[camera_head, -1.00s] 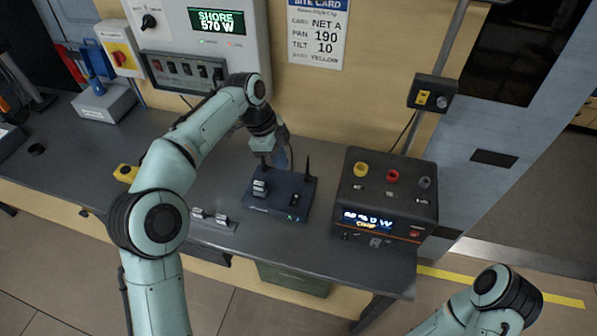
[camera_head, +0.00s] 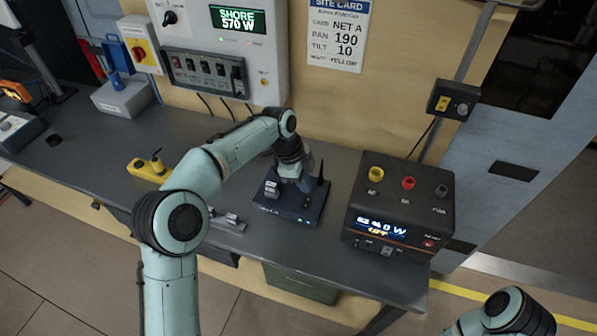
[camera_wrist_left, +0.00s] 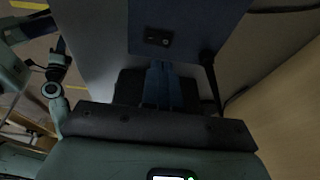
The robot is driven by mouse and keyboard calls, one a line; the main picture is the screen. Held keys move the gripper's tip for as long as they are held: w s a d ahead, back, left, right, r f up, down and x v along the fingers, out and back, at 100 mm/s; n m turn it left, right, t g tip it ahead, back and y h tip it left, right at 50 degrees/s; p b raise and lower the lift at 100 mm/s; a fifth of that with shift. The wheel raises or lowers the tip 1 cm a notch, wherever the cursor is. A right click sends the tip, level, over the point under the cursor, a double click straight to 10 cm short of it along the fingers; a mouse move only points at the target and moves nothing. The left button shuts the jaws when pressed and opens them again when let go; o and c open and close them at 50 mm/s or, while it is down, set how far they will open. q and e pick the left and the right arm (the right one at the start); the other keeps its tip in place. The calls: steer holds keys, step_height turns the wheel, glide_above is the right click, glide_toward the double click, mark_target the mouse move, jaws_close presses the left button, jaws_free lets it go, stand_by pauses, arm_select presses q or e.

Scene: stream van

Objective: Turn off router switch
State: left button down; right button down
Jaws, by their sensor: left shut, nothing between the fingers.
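The router (camera_head: 283,208) is a dark blue box on the bench with upright black antennas and a small green light at its front edge. A light rocker-like block (camera_head: 271,188) sits at its left. My left gripper (camera_head: 304,186) is shut and empty, pointing down at the router's top and covering part of it. In the left wrist view the router (camera_wrist_left: 195,22) shows a small black switch (camera_wrist_left: 157,40) with a pale mark. The shut blue fingers (camera_wrist_left: 161,68) end just short of this switch in the picture; I cannot tell whether they touch. My right gripper is out of view.
A black power unit (camera_head: 402,207) with coloured knobs stands right of the router. A wall panel (camera_head: 245,60) with switches hangs behind. A yellow device (camera_head: 148,170) and a small grey switch strip (camera_head: 228,222) lie left on the bench (camera_head: 85,165).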

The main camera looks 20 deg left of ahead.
mark_target(309, 200)
arm_select(q)
steer(key=f, duration=0.5)
steer(key=shift+w+d, duration=0.15)
steer(key=shift+w, duration=0.15)
